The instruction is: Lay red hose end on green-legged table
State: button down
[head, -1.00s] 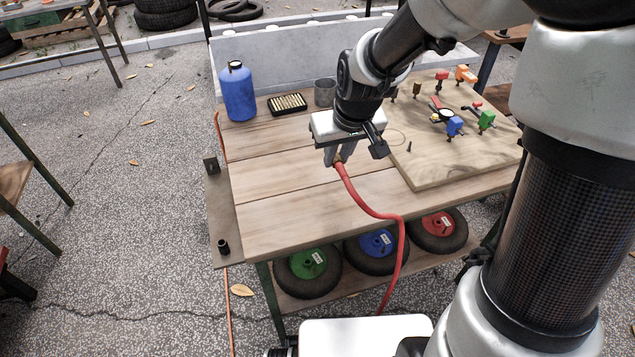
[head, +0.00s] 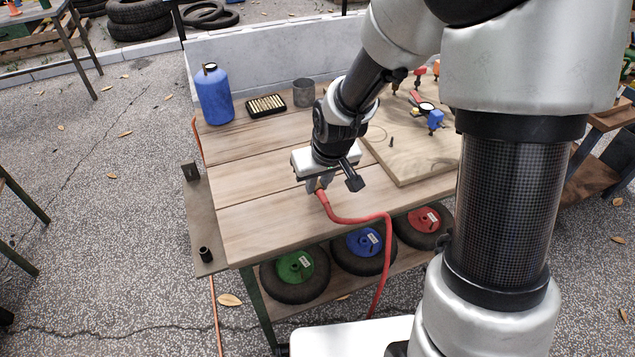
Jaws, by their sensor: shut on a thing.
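A red hose (head: 352,219) runs from my gripper to the right, then hangs down in front of the table's front edge. My gripper (head: 318,188) is shut on the hose's end, low over the front part of the wooden tabletop. I cannot tell whether the hose end touches the wood. The green-legged table (head: 255,215) has a plank top, and one green leg shows at its front left. The gripper and its camera hide part of the hose end.
A blue bottle (head: 214,95), a tray of brass pieces (head: 266,105) and a grey cup (head: 304,92) stand at the back. A board with valves and a gauge (head: 410,150) lies at the right. Wheels with green (head: 295,267), blue and red hubs sit on the lower shelf.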

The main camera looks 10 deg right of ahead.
aim_at(325, 199)
jog(key=shift+f+b, duration=0.35)
jog(key=shift+f, duration=0.2)
jog(key=c, duration=1.6)
grip_release()
jog(key=shift+c, duration=0.2)
jog(key=shift+r, duration=0.15)
jog(key=shift+r+p, duration=0.35)
jog(key=shift+p, duration=0.1)
jog(key=s+d+r+p, duration=0.1)
jog(key=s+d+r, duration=0.15)
jog(key=r, duration=0.45)
jog(key=s+d+r+m+t+h+p, duration=0.1)
jog(key=s+r, duration=0.3)
jog(key=r, duration=0.2)
jog(key=s+d+r+p, duration=0.1)
jog(key=s+r+p, duration=0.1)
jog(key=s+r, duration=0.35)
jog(key=s+d+r+m, duration=0.2)
jog(key=s+d+r, duration=0.1)
jog(key=s+r, duration=0.3)
jog(key=shift+s+d+t, duration=0.3)
jog(key=shift+s, duration=0.9)
jog(key=shift+r, duration=0.2)
